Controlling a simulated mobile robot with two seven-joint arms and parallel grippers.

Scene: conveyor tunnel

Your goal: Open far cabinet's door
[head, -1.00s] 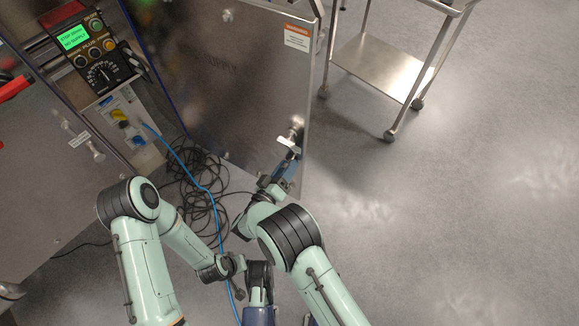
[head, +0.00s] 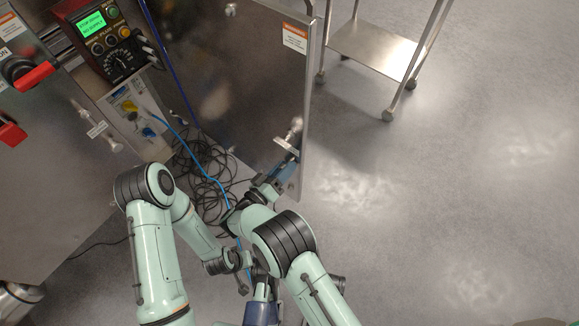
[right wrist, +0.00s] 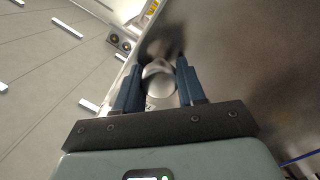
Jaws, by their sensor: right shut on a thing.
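The far cabinet's door (head: 255,75) is a shiny steel panel with a warning label near its upper right edge, in the head view. Its metal knob-like handle (head: 294,128) is low near the right edge. My right gripper (head: 287,155) is at this handle. In the right wrist view the rounded handle (right wrist: 158,80) sits between the two blue fingers (right wrist: 157,85), which are shut on it.
A control box (head: 105,35) with a green screen stands at the upper left. A nearer steel cabinet (head: 55,150) with red handles is at the left. Black cables and a blue hose (head: 205,175) lie on the floor. A steel cart (head: 370,50) stands upper right; the right floor is clear.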

